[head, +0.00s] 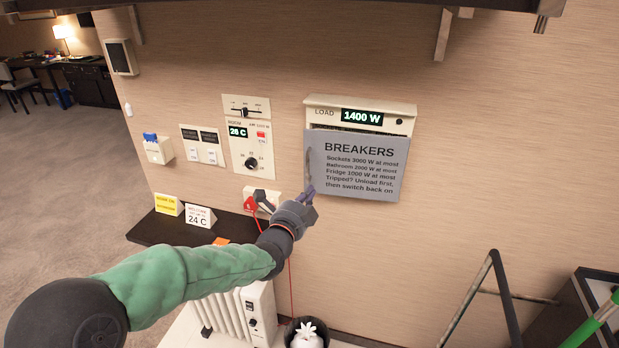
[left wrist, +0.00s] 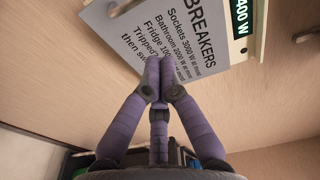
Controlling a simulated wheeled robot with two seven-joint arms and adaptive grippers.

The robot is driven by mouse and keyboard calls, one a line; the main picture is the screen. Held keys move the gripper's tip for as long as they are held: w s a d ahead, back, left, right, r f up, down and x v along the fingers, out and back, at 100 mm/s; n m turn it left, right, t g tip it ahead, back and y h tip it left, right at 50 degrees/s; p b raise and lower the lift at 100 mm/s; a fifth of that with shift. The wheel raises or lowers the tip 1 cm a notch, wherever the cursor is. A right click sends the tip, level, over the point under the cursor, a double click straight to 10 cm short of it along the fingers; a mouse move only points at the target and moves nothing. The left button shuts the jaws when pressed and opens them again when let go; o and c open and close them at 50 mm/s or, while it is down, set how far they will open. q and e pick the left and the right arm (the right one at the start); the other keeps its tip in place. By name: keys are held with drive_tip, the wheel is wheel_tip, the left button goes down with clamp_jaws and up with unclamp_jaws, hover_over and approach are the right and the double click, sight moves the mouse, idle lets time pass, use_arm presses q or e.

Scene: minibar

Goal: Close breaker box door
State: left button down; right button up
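The breaker box (head: 322,102) is on the wall, with a LOAD display reading 1400 W along its top. Its grey door (head: 360,184), lettered BREAKERS, covers most of the front. A dark gap shows between the door's top edge and the display strip, so the door looks slightly ajar. A handle (head: 308,165) is on the door's left side. My left gripper (head: 308,193) is at the door's lower left corner, fingers together and empty. In the left wrist view, its fingertips (left wrist: 165,64) overlap the door (left wrist: 150,38); contact is unclear. My right gripper is not in view.
A thermostat panel (head: 247,135) and switches (head: 203,144) are left of the box. A metal rail (head: 470,295) stands at lower right.

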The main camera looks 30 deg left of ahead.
sight(308, 169)
use_arm(q)
drive_tip(key=w+a+b, duration=0.1)
drive_tip(key=w+a, duration=0.3)
drive_tip(key=w, duration=0.3)
drive_tip(key=shift+w, duration=0.15)
drive_tip(key=w+a, duration=0.1)
drive_tip(key=w+a+b, duration=0.1)
drive_tip(key=w, duration=0.1)
drive_tip(key=shift+f+b, duration=0.15)
drive_tip(key=shift+b, duration=0.15)
idle(0.4)
